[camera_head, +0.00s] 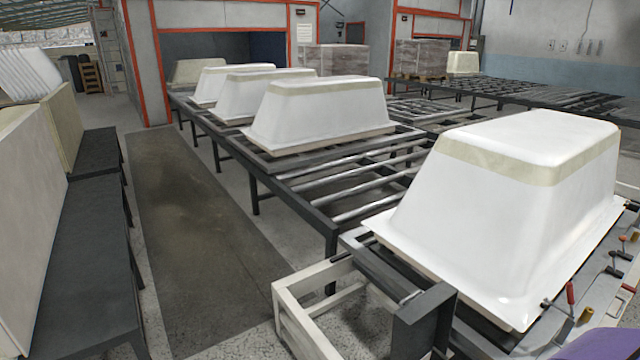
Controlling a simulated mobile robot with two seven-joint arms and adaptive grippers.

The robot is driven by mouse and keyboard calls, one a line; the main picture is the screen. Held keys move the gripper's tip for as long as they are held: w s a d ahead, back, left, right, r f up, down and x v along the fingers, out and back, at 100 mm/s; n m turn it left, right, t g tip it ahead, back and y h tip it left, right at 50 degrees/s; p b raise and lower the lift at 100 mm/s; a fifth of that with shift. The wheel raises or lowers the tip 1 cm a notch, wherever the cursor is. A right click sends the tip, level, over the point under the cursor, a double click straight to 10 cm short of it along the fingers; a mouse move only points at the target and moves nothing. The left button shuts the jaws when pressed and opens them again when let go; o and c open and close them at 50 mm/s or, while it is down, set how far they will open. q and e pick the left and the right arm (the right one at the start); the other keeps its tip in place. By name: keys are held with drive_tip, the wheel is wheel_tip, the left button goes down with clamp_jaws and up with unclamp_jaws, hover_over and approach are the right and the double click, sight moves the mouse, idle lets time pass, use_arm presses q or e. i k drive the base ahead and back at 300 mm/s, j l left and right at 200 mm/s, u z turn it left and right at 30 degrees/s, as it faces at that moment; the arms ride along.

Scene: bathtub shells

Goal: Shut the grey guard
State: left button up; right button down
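A dark grey upright panel (424,322) stands at the near end of the roller line, beside a pale open frame (312,308). I cannot tell for sure whether this panel is the grey guard, or whether it is open or shut. A large white bathtub shell (515,205) sits upside down on the bench just right of it. Neither of my grippers can be made out. A purple shape shows at the bottom right corner, cut off by the picture edge.
A roller conveyor (350,196) runs away to the back left, carrying several upturned tub shells (318,115). Red-handled clamps (570,293) line the bench's near right edge. Dark benches (88,270) with pale panels stand at the left. The floor strip (190,225) between is clear.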

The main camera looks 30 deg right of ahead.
sight(425, 322)
drive_tip(key=i+z, duration=0.4)
drive_tip(key=i+j+z, duration=0.15)
drive_tip(key=z, duration=0.3)
drive_tip(key=i+j+z, duration=0.25)
drive_tip(key=z, duration=0.15)
drive_tip(key=i+j+z, duration=0.2)
drive_tip(key=z, duration=0.2)
drive_tip(key=i+j+z, duration=0.1)
drive_tip(key=j+z, duration=0.3)
drive_tip(key=i+j+z, duration=0.1)
drive_tip(key=z, duration=0.25)
drive_tip(key=i+j+z, duration=0.1)
drive_tip(key=j+z, duration=0.6)
drive_tip(key=i+j+z, duration=0.1)
drive_tip(key=j+z, duration=0.7)
drive_tip(key=j, duration=0.3)
